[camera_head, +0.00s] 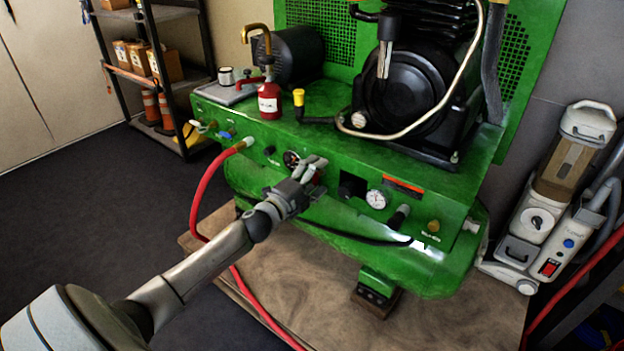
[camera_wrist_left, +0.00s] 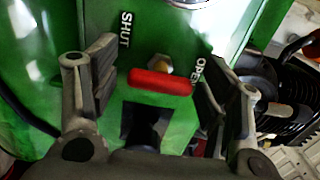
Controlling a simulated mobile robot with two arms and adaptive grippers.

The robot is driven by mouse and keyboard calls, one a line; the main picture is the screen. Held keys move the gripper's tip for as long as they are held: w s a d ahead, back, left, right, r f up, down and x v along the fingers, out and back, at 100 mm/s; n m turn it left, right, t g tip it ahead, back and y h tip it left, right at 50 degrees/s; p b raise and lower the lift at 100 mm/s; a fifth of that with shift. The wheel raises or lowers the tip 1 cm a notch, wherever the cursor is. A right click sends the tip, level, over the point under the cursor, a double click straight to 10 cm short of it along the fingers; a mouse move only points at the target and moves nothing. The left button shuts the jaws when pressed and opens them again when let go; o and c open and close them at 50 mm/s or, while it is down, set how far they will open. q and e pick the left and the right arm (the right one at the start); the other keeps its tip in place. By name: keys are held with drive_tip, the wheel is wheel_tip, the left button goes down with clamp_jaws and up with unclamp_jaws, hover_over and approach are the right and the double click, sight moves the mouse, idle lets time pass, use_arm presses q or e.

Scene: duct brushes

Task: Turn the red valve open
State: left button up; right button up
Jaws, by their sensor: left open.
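The red valve handle (camera_wrist_left: 160,82) lies between the open fingers of my left gripper (camera_wrist_left: 158,90) in the left wrist view. It sits by a brass stem on the green panel, between the printed words SHUT and OPEN. A gap shows between the handle and each finger. In the head view my left gripper (camera_head: 312,166) is at the front panel of the green compressor (camera_head: 330,225), and only a bit of red shows by its fingers. My right gripper is not in view.
A gauge (camera_head: 376,199) and black fittings are on the panel right of the gripper. A red hose (camera_head: 199,205) hangs at the left. A red bottle (camera_head: 269,101) stands on top. A vacuum-like machine (camera_head: 555,205) stands at the right; dark floor is clear at the left.

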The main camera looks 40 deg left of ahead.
use_arm(q)
drive_tip(key=s, duration=1.2)
drive_tip(key=shift+a, duration=0.2)
